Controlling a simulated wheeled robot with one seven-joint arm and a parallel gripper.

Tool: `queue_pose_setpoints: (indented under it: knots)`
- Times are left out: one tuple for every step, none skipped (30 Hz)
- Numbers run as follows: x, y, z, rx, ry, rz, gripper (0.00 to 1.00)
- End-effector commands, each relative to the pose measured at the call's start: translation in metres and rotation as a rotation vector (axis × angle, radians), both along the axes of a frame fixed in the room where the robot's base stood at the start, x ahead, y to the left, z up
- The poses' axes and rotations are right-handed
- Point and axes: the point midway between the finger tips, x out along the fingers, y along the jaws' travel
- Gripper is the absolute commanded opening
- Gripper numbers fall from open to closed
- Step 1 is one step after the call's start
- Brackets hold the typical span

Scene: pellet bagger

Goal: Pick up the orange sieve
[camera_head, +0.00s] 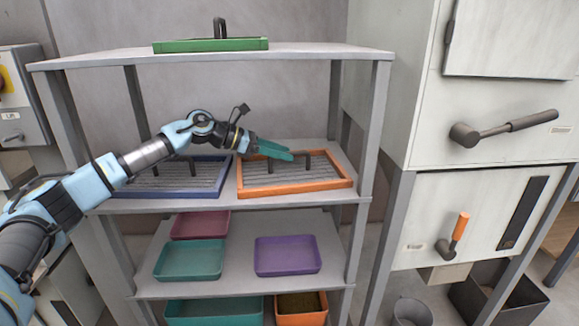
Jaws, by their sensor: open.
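The orange sieve (295,189) lies flat on the upper-middle shelf, at its right side. It has an orange frame, a grey mesh and dark upright handle posts. My gripper (291,155) has teal fingers and reaches in from the left, over the back part of the sieve near its handle. The jaws are open, and I see nothing held between them. The fingers hide part of the sieve's back edge. I cannot tell whether they touch the handle.
A blue sieve (222,182) lies just left of the orange one, partly behind my arm. A green sieve (210,45) lies on the top shelf (330,53) above. Trays, including a purple one (287,256), fill lower shelves. A grey machine (425,125) stands at the right.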

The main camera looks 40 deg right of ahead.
Motion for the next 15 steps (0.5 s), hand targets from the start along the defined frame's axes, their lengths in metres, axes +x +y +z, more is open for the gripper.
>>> queue_pose_setpoints:
  knots:
    - [-0.003, -0.005, 0.000, 0.000, 0.005, 0.000, 0.52]
    - [-0.005, -0.008, -0.002, 0.000, 0.005, 0.000, 0.52]
    - [-0.008, -0.012, -0.004, 0.001, 0.004, -0.002, 0.52]
    - [-0.009, -0.014, -0.006, 0.001, 0.003, -0.001, 0.52]
    - [-0.010, -0.016, -0.007, 0.000, 0.002, 0.000, 0.52]
    - [-0.011, -0.018, -0.008, 0.000, 0.002, 0.000, 0.52]
    - [-0.012, -0.019, -0.009, 0.001, 0.001, 0.000, 0.52]
    - [-0.012, -0.019, -0.010, 0.001, 0.000, 0.000, 0.52]
    - [-0.012, -0.020, -0.010, 0.001, 0.000, 0.001, 0.52]
    - [-0.012, -0.020, -0.011, 0.001, 0.000, 0.001, 0.52]
    - [-0.012, -0.020, -0.011, 0.001, 0.000, 0.001, 0.52]
    - [-0.012, -0.020, -0.011, 0.001, -0.001, 0.001, 0.52]
    - [-0.012, -0.020, -0.011, 0.001, -0.001, 0.001, 0.52]
    - [-0.012, -0.020, -0.011, 0.001, -0.001, 0.001, 0.52]
    - [-0.012, -0.020, -0.011, 0.001, -0.001, 0.001, 0.50]
